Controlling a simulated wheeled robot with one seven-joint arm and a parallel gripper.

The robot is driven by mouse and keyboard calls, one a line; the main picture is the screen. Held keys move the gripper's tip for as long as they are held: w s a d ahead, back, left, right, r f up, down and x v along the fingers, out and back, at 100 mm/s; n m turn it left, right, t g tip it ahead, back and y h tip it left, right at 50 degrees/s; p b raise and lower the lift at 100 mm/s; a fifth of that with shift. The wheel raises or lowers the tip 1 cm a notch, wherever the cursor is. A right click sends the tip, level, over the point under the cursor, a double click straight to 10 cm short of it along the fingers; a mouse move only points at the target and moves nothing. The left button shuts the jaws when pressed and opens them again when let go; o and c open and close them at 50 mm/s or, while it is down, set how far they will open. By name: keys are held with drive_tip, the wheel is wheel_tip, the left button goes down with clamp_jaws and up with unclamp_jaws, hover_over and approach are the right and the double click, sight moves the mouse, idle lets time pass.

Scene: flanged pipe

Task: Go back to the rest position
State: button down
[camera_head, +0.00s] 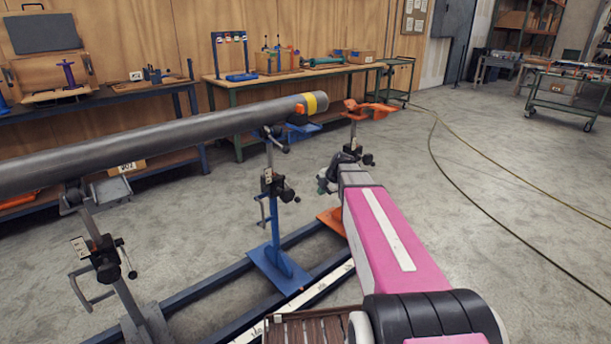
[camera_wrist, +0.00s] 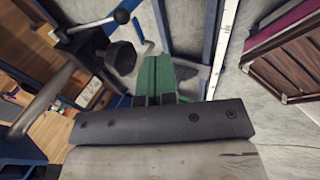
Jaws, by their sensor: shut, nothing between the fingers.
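My gripper (camera_head: 325,184) is at the far end of my pink arm, beside the stands and below the pipe's right end; it is small and partly hidden by the arm there. In the wrist view its green fingers (camera_wrist: 155,66) lie together with nothing visible between them. The long grey pipe (camera_head: 150,138) lies across the left of the head view, with a yellow band (camera_head: 316,103) near its right end. The pipe appears borne by a grey stand (camera_head: 118,285) and a blue stand (camera_head: 274,215). My gripper appears apart from the pipe.
An orange stand head (camera_head: 367,108) rises just behind my gripper, its lower part mostly hidden by my arm. A stand's black knob (camera_wrist: 121,57) is close to the fingers. Blue floor rails (camera_head: 190,290) run below. Workbenches (camera_head: 300,75) line the wall. The floor at right is open, with cables (camera_head: 480,180).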

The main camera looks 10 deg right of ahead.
drive_tip(key=s+f+m+g+h, duration=0.2)
drive_tip(key=s+f+m, duration=0.3)
drive_tip(key=s+m, duration=0.6)
drive_tip(key=s+f+m+g+h, duration=0.2)
drive_tip(key=s+f+m, duration=0.3)
drive_tip(key=s+m, duration=0.7)
drive_tip(key=shift+a+m, duration=0.3)
drive_tip(key=shift+m, duration=0.5)
